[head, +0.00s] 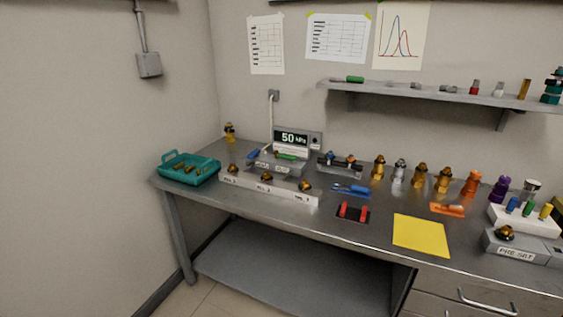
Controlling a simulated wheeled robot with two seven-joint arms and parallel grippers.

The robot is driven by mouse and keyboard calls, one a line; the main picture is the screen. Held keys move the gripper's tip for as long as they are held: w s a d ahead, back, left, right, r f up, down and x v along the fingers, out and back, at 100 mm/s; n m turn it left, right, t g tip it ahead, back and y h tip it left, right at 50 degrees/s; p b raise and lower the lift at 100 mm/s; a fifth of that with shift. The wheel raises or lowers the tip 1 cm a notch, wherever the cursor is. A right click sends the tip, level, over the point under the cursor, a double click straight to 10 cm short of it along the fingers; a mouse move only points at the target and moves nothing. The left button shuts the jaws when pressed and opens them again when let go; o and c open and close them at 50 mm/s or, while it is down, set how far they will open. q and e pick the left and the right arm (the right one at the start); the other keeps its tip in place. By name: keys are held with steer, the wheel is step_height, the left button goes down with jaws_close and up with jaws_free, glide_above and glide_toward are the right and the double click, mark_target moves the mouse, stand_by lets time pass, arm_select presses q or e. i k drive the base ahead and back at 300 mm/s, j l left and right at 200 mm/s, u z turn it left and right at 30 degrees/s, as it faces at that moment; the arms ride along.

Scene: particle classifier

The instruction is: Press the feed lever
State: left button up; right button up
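Neither of my grippers is in the head view. I cannot make out for certain which part is the feed lever. A box with a display reading about 50 kPa (291,139) stands at the back of the table, with a cable running up to the wall. In front of it is a grey block (262,167) with a green piece and a blue piece on top. A long grey block with brass knobs and white labels (270,187) stands in front of that. A black piece with two red uprights (353,212) lies near the table's front edge.
A teal basket (188,168) holds yellowish pieces at the left end of the table (385,203). Several coloured fittings stand along the back right. A yellow sheet (422,235) lies front right, near a grey PRE SET block (518,247). A shelf (420,92) hangs above.

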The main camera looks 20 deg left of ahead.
mark_target(256, 152)
steer(key=i+j, duration=0.2)
steer(key=j, duration=0.15)
steer(key=i+j+z, duration=0.15)
steer(key=i+j, duration=0.2)
steer(key=j, duration=0.3)
steer(key=i+j+z, duration=0.1)
steer(key=j, duration=0.25)
steer(key=i+j+z, duration=0.1)
steer(key=i+j, duration=0.3)
steer(key=j, duration=0.35)
steer(key=i+j+z, duration=0.1)
steer(key=j, duration=0.25)
steer(key=i, duration=0.05)
